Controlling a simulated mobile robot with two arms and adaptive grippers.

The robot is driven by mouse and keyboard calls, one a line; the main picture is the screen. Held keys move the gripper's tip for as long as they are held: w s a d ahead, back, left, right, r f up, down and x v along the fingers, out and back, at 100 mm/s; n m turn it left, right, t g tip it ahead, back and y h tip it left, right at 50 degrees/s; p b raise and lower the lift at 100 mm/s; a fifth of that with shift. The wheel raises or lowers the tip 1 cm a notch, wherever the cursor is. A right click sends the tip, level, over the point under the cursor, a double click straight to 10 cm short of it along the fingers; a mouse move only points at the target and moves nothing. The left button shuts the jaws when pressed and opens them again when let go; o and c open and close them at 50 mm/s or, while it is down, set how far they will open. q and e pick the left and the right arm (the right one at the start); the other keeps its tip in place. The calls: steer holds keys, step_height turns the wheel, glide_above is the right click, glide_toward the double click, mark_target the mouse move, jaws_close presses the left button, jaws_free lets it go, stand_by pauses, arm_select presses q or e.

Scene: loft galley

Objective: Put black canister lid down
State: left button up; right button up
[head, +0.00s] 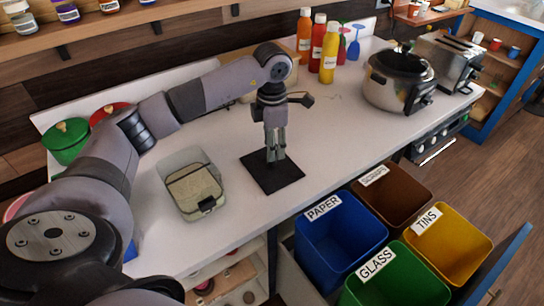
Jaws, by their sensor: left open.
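My left gripper (274,154) points straight down over the counter, its fingers close above a flat black square mat (284,178). It is open, and I see nothing held between the fingers. I cannot make out a black canister lid for certain; a small dark lid may be hidden by the fingers or blend into the black mat. A clear box with a beige inside and a black clip (193,192) stands on the counter left of the mat, apart from the gripper. My right gripper is not in view.
Sauce bottles (328,55) stand at the back, and a steel cooker (396,82) and toaster (446,62) at the right. A green pot (67,140) is at the left. Open bins, including a blue one (341,240), stand below the front edge. Counter right of the mat is clear.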

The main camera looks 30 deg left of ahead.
arm_select(q)
step_height(320, 180, up, 8)
steer(key=b, duration=0.1)
steer(key=shift+f, duration=0.25)
stand_by(0.4)
